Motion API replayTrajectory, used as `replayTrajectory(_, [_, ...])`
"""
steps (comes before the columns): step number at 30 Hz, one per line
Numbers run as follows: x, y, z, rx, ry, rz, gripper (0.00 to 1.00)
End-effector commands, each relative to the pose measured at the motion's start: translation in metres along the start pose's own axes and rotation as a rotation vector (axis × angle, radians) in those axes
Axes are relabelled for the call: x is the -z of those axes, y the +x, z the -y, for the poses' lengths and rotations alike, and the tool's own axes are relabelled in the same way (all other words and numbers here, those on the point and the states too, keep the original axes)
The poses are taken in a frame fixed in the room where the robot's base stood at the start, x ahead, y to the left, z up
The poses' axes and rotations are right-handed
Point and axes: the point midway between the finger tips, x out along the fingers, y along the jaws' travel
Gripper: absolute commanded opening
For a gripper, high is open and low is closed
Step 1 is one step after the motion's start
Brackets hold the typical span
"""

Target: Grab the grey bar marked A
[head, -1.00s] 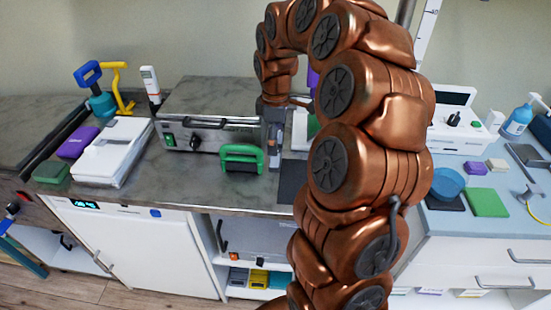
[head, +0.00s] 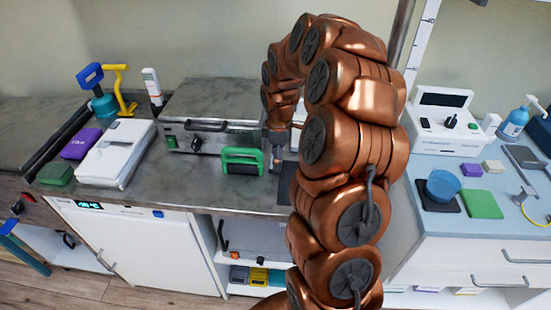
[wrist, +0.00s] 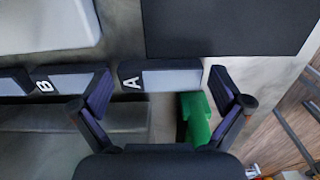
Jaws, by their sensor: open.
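The grey bar marked A (wrist: 170,78) shows in the wrist view, with a pale grey face, a dark upper edge and a white A at its left end. My gripper (wrist: 165,88) is open, with one dark finger at each end of the bar. The bar lies between the fingertips in the picture; I see no contact. A similar bar marked B (wrist: 14,84) lies to the left, partly behind the left finger. In the head view my gripper (head: 278,157) is small and partly hidden, and I cannot make out bar A.
A green handle (head: 242,160) stands close to my gripper and shows in the wrist view just below bar A (wrist: 196,120). A dark flat panel (wrist: 228,26) and a white object (wrist: 45,22) lie beyond. A steel box unit (head: 215,130) stands behind the green handle.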

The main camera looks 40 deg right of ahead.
Motion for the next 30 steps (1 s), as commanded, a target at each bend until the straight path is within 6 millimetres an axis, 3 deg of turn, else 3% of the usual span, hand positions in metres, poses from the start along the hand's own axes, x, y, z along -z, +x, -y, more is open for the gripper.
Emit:
replayTrajectory(8, [-0.0002, 0.006, 0.0007, 0.001, 0.0, 0.0, 1.0])
replayTrajectory(21, [0.0, 0.0055, 0.0003, 0.0, 0.0, 0.0, 0.55])
replayTrajectory(30, [0.0003, 0.0027, -0.0004, -0.002, 0.0, -0.001, 0.53])
